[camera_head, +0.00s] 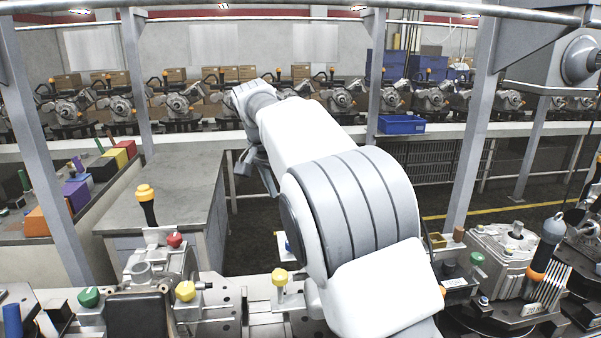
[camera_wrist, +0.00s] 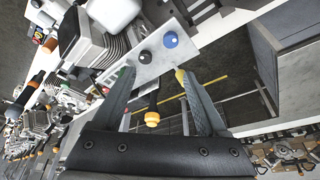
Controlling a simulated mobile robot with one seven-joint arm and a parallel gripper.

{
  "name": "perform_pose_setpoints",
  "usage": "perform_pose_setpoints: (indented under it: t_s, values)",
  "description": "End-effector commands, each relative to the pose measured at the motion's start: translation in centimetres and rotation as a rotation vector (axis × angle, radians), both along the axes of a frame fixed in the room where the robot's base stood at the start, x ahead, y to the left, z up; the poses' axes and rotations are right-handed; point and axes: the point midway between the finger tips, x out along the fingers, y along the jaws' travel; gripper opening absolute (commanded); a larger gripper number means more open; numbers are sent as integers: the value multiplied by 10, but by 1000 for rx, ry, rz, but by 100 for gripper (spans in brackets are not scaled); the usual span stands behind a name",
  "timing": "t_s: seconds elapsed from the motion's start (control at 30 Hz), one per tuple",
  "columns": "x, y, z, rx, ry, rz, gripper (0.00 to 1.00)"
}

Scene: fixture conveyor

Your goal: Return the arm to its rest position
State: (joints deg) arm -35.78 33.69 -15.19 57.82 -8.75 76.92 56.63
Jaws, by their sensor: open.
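My arm (camera_head: 355,215) stretches from the lower right of the head view up toward the middle, over the gap between the near bench and the back conveyor. My gripper (camera_wrist: 155,75) is open in the wrist view, its two dark fingers spread apart. No held object shows between the fingers. An orange-topped black handle (camera_wrist: 152,117) appears between them in the picture; I cannot tell how far away it is. In the head view the gripper (camera_head: 252,168) is a small dark shape, mostly hidden by my arm.
The near fixture bench (camera_head: 240,318) carries knobs, an orange-topped handle (camera_head: 146,200) and a metal casting (camera_head: 505,255). A grey cabinet (camera_head: 160,195) stands left of my arm. Metal posts (camera_head: 470,130) rise on both sides. A blue bin (camera_head: 401,124) sits at the back conveyor.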

Motion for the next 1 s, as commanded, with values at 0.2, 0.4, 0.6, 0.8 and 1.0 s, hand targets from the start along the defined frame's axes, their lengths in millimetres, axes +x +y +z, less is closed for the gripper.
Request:
perform_pose_setpoints:
  t_s: [0.2,0.4,0.6,0.8,1.0]
  values:
    - [-39,-71,17,54,18,74,76]
    - [-89,-123,21,88,13,163,76]
    - [-148,-163,13,100,-10,259,76]
    - [-212,-191,-10,86,-45,356,76]
    - [-275,-209,-47,44,-82,445,76]
